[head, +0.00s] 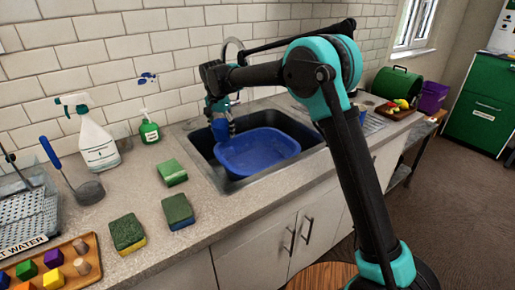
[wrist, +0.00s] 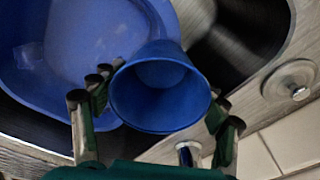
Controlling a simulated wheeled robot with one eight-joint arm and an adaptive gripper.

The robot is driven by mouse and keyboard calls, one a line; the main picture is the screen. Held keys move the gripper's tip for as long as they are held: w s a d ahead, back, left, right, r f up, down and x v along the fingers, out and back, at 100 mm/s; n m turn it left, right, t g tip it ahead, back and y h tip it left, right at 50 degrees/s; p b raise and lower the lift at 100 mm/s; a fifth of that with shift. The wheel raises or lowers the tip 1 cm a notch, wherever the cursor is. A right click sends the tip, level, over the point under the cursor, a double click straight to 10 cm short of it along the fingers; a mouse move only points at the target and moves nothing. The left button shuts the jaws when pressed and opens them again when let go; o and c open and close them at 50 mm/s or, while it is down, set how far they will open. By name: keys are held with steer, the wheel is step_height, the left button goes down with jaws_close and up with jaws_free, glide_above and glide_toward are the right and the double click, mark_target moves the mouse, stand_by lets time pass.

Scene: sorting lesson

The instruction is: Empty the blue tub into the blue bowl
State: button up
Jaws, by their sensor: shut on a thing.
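My gripper (head: 217,104) is over the back left part of the sink, shut on a small blue tub (head: 220,129). In the wrist view, the gripper's fingers (wrist: 158,105) stand on both sides of the tub (wrist: 160,92), whose round mouth faces the camera. I see a plain blue inside and cannot tell whether it holds anything. The wide blue bowl (head: 262,152) sits in the sink, and part of it shows behind the tub in the wrist view (wrist: 95,40). The tub is at the bowl's back left edge in the head view; its height above it is unclear.
The grey sink (head: 212,173) surrounds the bowl. A wooden tray (head: 85,268) with coloured blocks is at the front left.

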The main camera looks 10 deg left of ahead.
steer(key=shift+d+f+y, duration=0.25)
steer(key=shift+d+y, duration=0.4)
steer(key=shift+y, duration=0.05)
steer(key=d+y, duration=0.1)
steer(key=y, duration=0.1)
steer(key=shift+d+r+y, duration=0.3)
steer(key=shift+d+r, duration=0.1)
steer(key=shift+d+f+m+y, duration=0.2)
steer(key=shift+d+y, duration=0.5)
steer(key=shift+y, duration=0.9)
steer(key=shift+d+f+m+y, duration=0.15)
steer(key=shift+d+f+y, duration=0.2)
steer(key=shift+d+y, duration=0.85)
steer(key=shift+d+f+m+y, duration=0.15)
steer(key=shift+d+f+y, duration=0.1)
steer(key=shift+y, duration=1.75)
steer(key=shift+r, duration=0.1)
